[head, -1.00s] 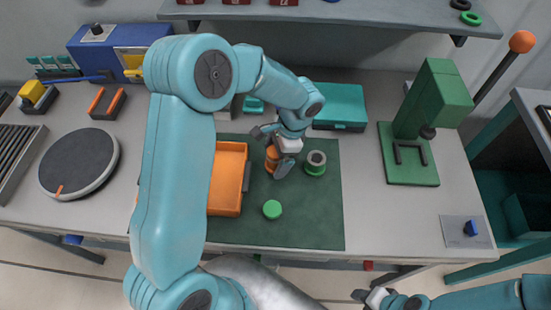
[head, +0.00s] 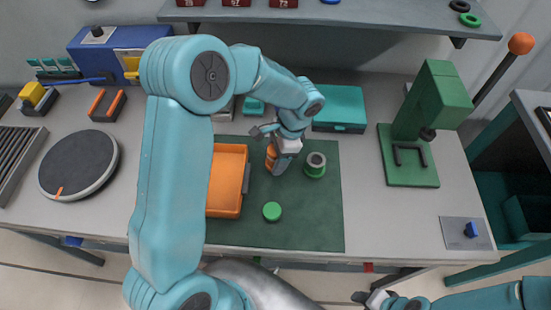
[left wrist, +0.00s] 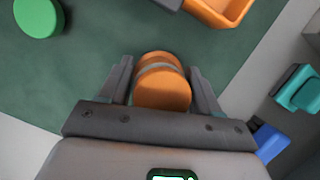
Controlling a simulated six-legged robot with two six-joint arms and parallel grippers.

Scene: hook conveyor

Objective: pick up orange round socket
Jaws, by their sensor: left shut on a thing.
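The orange round socket (left wrist: 161,84) is a short orange cylinder with a grey band. In the head view the socket (head: 271,155) stands on the dark green mat (head: 305,225), partly hidden by my left gripper. My left gripper (head: 277,160) has come down around it from above. In the left wrist view the socket sits between the two fingers of the left gripper (left wrist: 160,80), which is shut on it. I cannot see whether it is lifted off the mat. My right gripper (head: 368,297) is at the bottom edge, away from the table, its jaws unclear.
An orange tray (head: 226,208) lies left of the socket. A green round socket with a grey top (head: 316,165) stands close to the right. A green disc (head: 272,211) lies in front. A teal box (head: 340,108) is behind; a green press (head: 425,120) stands further right.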

